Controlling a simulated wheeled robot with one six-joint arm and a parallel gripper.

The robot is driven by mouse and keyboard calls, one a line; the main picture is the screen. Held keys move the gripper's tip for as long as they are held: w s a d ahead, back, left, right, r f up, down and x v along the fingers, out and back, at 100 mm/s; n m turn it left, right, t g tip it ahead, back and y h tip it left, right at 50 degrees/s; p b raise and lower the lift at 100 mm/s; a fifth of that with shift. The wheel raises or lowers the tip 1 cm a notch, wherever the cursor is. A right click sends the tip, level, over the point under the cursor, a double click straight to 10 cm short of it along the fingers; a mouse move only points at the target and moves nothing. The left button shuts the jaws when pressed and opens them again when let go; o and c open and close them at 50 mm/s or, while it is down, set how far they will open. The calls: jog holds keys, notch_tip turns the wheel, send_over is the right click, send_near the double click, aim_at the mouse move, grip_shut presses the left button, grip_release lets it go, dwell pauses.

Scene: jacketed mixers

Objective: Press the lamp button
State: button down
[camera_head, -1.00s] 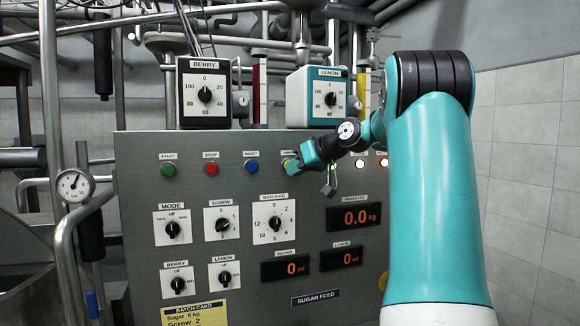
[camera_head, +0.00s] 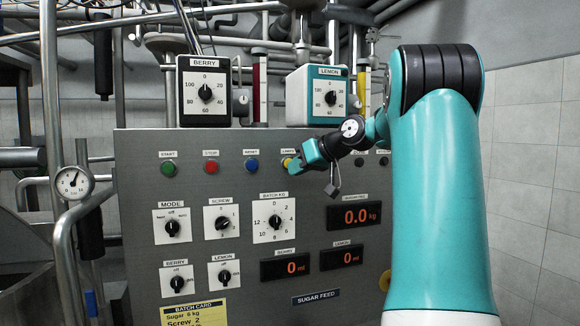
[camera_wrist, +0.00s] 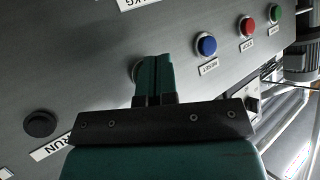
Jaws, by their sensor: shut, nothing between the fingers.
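The lamp button is a small yellow button (camera_head: 286,162) under a label that seems to read LAMPS, in the top row of the grey panel. My gripper (camera_head: 293,167) is shut and empty, with its tips right at the button, partly covering it. In the wrist view the closed green fingers (camera_wrist: 153,62) point at the panel, and only a sliver of the button's rim (camera_wrist: 134,72) shows beside them. I cannot tell whether the tips touch it. Two round indicators (camera_head: 359,162) to its right are dark.
Blue (camera_head: 251,165), red (camera_head: 211,167) and green (camera_head: 168,169) buttons sit in the same row to the left. Below are several knobs and orange digital displays (camera_head: 354,216). The berry dial box (camera_head: 204,66) and lemon dial box (camera_head: 309,97) stand above the panel.

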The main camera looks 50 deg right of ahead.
jog(key=shift+s+a+b, duration=0.35)
jog(key=shift+s+a, duration=0.1)
jog(key=shift+s, duration=0.25)
jog(key=shift+s+a+b, duration=0.4)
jog(key=shift+s, duration=0.35)
jog(key=shift+s+a+b, duration=0.35)
jog(key=shift+s+a, duration=0.1)
jog(key=shift+s, duration=0.25)
